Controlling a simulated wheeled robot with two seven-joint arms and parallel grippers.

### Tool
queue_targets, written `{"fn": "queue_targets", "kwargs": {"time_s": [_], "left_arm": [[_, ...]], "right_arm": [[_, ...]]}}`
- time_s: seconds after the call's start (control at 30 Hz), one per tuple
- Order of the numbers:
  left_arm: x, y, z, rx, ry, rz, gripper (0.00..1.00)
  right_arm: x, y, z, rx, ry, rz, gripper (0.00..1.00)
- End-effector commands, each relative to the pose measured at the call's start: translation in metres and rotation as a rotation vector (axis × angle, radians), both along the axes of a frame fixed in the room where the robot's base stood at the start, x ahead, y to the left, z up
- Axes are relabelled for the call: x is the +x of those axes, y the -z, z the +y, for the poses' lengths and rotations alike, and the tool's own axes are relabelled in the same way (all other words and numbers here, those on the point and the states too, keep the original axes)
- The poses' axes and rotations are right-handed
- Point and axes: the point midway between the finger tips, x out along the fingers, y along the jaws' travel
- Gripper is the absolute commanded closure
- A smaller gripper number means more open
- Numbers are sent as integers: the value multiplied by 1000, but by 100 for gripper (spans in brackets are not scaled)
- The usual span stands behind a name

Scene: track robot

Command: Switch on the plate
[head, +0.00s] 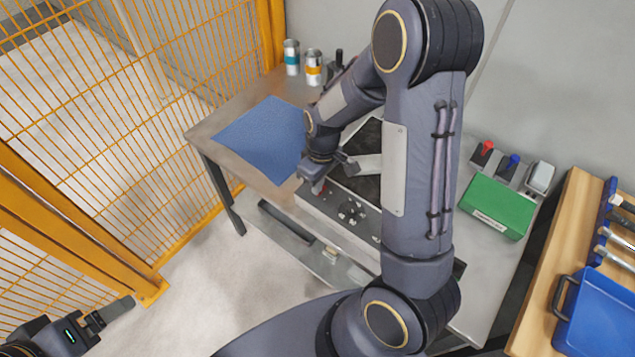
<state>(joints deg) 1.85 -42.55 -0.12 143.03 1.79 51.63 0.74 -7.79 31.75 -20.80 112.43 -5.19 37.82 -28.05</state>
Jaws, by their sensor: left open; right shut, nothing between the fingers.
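My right gripper (318,183) is shut and empty, pointing down at the plate's front left corner, close to the red part. I cannot tell whether it touches it. My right arm hides much of the plate's right side. My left gripper (112,311) is open and empty at the lower left, over the floor, far from the plate.
A blue mat (262,139) lies left on the table (203,133). Two cans (292,57) stand behind. A green box (497,207) and red and blue switches (484,150) are right. Yellow fencing (130,110) borders the left. A blue tray (600,318) sits on a wooden bench.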

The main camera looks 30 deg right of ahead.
Motion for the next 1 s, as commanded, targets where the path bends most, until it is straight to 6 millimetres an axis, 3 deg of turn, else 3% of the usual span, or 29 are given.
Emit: {"fn": "queue_targets", "kwargs": {"time_s": [0.57, 1.0], "left_arm": [[0, 5, 0, 0, 0, 0, 15], [0, 4, 0, 0, 0, 0, 15]], "right_arm": [[-1, 5, 1, 1, 0, 4, 100], [5, 1, -14, 0, 2, 1, 100]]}}
